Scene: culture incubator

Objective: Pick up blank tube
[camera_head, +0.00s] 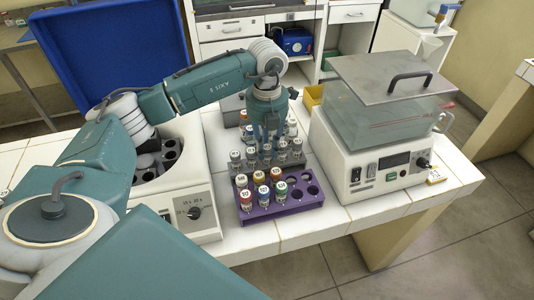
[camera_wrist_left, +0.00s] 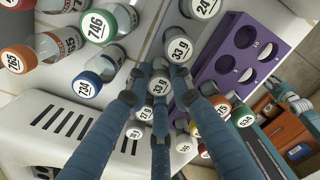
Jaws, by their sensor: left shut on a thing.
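My left gripper (camera_head: 268,135) points down over the tubes behind the purple rack in the head view. In the left wrist view the blue fingers of this gripper (camera_wrist_left: 159,78) are closed around a white-capped tube (camera_wrist_left: 160,86) with a printed number on its cap. I cannot tell whether this tube is lifted clear of its slot. Another white-capped tube (camera_wrist_left: 179,50) stands right beside it. In the head view several similar white-capped tubes (camera_head: 236,157) stand around the gripper, and the fingers partly hide the held one. My right gripper is in neither view.
The purple rack (camera_head: 290,220) in front holds several tubes with coloured caps and has empty holes at its right. A water bath (camera_head: 375,165) with a metal lid stands close on the right.

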